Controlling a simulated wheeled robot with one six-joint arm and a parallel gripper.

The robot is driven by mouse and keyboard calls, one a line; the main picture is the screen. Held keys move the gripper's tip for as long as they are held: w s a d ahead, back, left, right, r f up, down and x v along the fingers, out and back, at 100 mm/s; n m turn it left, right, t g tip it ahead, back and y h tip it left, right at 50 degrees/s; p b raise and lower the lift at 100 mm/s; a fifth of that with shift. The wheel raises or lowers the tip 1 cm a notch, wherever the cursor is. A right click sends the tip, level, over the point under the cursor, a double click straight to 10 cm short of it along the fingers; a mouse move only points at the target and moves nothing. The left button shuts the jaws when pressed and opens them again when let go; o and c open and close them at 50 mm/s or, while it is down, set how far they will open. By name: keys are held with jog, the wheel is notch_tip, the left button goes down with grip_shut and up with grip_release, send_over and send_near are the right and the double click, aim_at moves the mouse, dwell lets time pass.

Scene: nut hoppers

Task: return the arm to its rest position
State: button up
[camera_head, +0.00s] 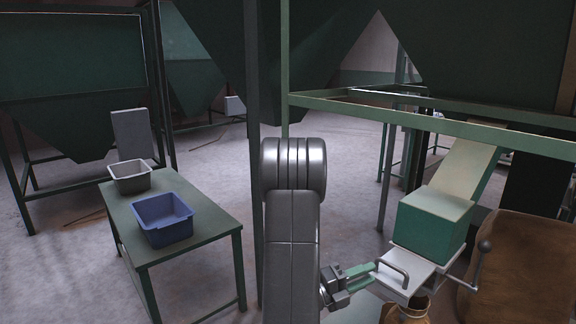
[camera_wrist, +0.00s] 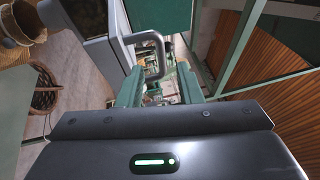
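My gripper (camera_head: 370,273) is at the lower middle of the head view, with its two green fingers pointing right toward a grey handle (camera_head: 394,270). The handle stands on a white slide plate (camera_head: 418,270) below a green chute box (camera_head: 433,222). In the wrist view my gripper (camera_wrist: 160,82) has its fingers apart. The handle (camera_wrist: 160,62) shows near the fingertips, its lower end in the gap between them. I cannot tell whether a finger touches it. My grey arm fills the lower middle of the head view.
A green table (camera_head: 190,250) at left holds a blue bin (camera_head: 163,232) and a grey bin (camera_head: 131,187). A brown sack (camera_head: 520,265) stands right of the chute. A wicker basket (camera_wrist: 46,92) shows in the wrist view.

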aim_at(390, 265)
jog(key=shift+p+x, duration=0.35)
jog(key=shift+x, duration=3.35)
jog(key=shift+s, duration=0.1)
